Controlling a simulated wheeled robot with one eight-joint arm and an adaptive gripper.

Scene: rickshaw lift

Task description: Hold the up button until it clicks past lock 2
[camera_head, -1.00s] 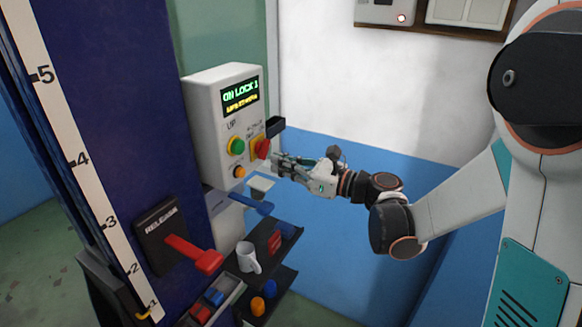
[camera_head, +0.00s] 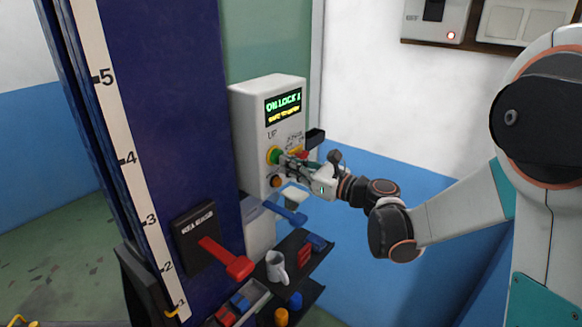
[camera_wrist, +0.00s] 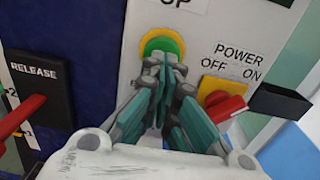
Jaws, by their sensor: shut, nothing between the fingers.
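The green up button (camera_head: 273,156) sits in a yellow ring on the front of the white control box (camera_head: 250,120), below the label UP. In the wrist view the green button (camera_wrist: 161,46) shows just beyond my fingertips. My gripper (camera_head: 284,162) is shut and empty, its fingertips (camera_wrist: 163,62) at the lower part of the button. They appear to touch it, but I cannot tell whether it is pressed in. The display (camera_head: 283,106) reads ON LOCK 1 in green, with a smaller yellow line too blurred to read.
A red power switch (camera_wrist: 222,105) on a yellow plate is right of the button. An orange button (camera_head: 276,182) is below. A red release lever (camera_head: 228,260) sticks out from the blue column (camera_head: 165,120). A shelf below holds a mug (camera_head: 276,267).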

